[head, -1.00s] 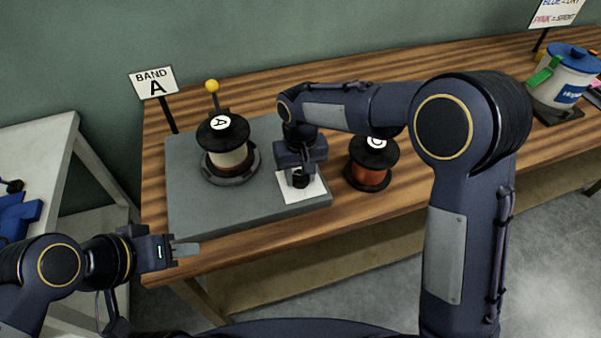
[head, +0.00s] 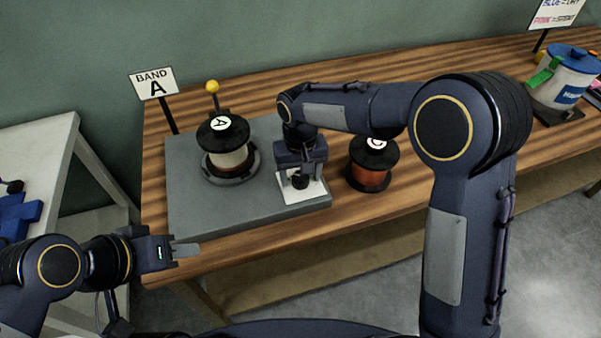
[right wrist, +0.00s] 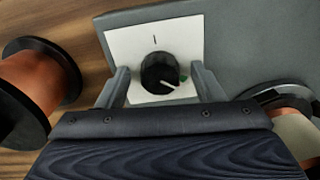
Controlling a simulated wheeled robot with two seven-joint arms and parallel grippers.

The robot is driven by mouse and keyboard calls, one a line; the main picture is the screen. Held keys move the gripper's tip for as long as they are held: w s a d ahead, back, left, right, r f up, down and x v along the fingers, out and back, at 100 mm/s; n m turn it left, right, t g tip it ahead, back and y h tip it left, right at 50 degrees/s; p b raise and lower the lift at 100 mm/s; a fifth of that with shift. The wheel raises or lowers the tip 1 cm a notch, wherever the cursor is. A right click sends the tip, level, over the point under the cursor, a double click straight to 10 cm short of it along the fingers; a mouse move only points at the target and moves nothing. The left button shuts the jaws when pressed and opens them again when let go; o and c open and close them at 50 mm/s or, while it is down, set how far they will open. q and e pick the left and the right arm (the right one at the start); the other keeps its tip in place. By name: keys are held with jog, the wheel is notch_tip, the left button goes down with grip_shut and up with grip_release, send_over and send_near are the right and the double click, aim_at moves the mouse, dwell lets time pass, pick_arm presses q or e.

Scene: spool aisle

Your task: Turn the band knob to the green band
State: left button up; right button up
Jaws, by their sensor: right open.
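The black band knob (right wrist: 159,73) sits on a white plate (right wrist: 122,46) on the grey panel; in the head view the knob (head: 299,181) shows below my right gripper. A black tick (right wrist: 154,40) stands above the knob. My right gripper (head: 300,177) is open, with one finger on each side of the knob and gaps between. My left gripper (head: 186,250) hangs off the table's front left edge; its opening is unclear.
A pale spool (head: 228,160) with black flanges sits on the grey panel (head: 235,212), left of the knob. An orange-brown spool (head: 370,176) stands close right of my right gripper. A "BAND A" sign (head: 153,83) and a yellow-tipped post (head: 212,87) stand behind.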

aim_at(300, 176)
notch_tip(300, 176, up, 8)
jog(key=shift+f, duration=0.2)
jog(key=shift+r, duration=0.1)
dwell(0.4)
jog(key=shift+d+r, duration=0.15)
jog(key=shift+d, duration=0.05)
jog(key=s+d+r+m+t+y, duration=0.1)
jog(key=s+d+r+y, duration=0.15)
jog(key=s+d, duration=0.4)
jog(key=s+d+r+m+t+y, duration=0.1)
jog(key=s+d+r, duration=0.2)
jog(key=d, duration=0.6)
jog(key=s+d+f+m+t, duration=0.1)
jog(key=s+d+f, duration=0.1)
jog(key=s, duration=0.5)
jog(key=s+d+f+m+t, duration=0.1)
jog(key=s+d+f+t, duration=0.1)
jog(key=s, duration=0.5)
jog(key=shift+s+d+t, duration=0.3)
jog(key=shift+d, duration=0.05)
